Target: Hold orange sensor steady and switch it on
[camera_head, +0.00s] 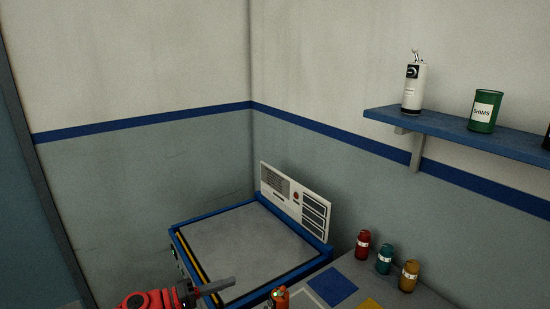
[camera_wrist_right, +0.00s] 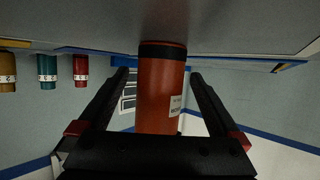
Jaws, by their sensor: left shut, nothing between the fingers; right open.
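The orange sensor (camera_head: 280,299) is at the bottom edge of the head view, with a small green part on top; its lower part is cut off. In the right wrist view, which looks upside down, the orange sensor (camera_wrist_right: 160,100) has a black band and a white label. It lies between the two black fingers of my right gripper (camera_wrist_right: 158,74). Those fingers are open, with a gap on each side. My red left gripper (camera_head: 230,282) is at the bottom of the head view, left of the sensor, shut and empty, its fingers pointing right. The sensor's switch cannot be made out.
A blue-framed machine with a grey top (camera_head: 230,240) stands behind, with a white vented panel (camera_head: 295,202). Red (camera_head: 363,243), teal (camera_head: 384,259) and yellow (camera_head: 409,275) canisters stand to the right. A blue shelf (camera_head: 450,135) holds a white bottle (camera_head: 413,85) and green can (camera_head: 485,110).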

